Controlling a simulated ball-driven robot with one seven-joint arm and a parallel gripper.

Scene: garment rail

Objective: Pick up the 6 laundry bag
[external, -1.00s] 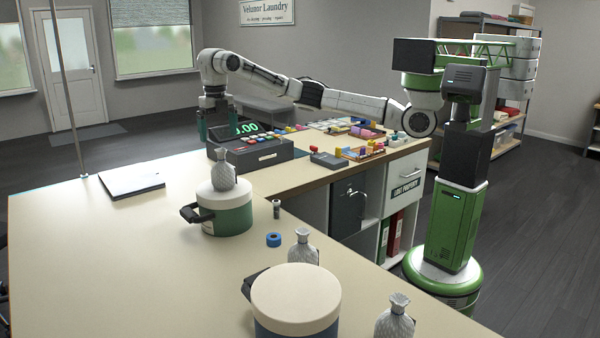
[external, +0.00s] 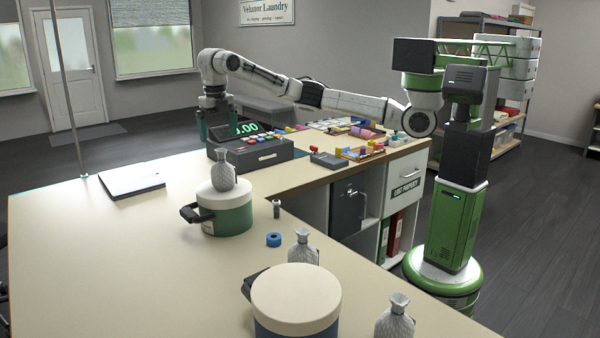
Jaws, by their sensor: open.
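Three small grey, tied, textured bags show, and I cannot read a number on any of them. One bag (external: 223,171) sits on the lid of a green-and-cream pot (external: 226,216). A second bag (external: 303,249) stands on the counter (external: 130,270) behind the large cream-lidded pot (external: 296,296). A third bag (external: 396,320) stands at the lower right, cut off by the picture's bottom edge. My gripper (external: 213,130) points down at the far side of the counter, behind the cash register. It is open and apart from all the bags; the register partly hides its fingers.
The cash register (external: 262,153) stands between my gripper and the bags. A card terminal (external: 327,160) and trays of colourful small items (external: 360,150) lie to its right. The counter's left front is clear.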

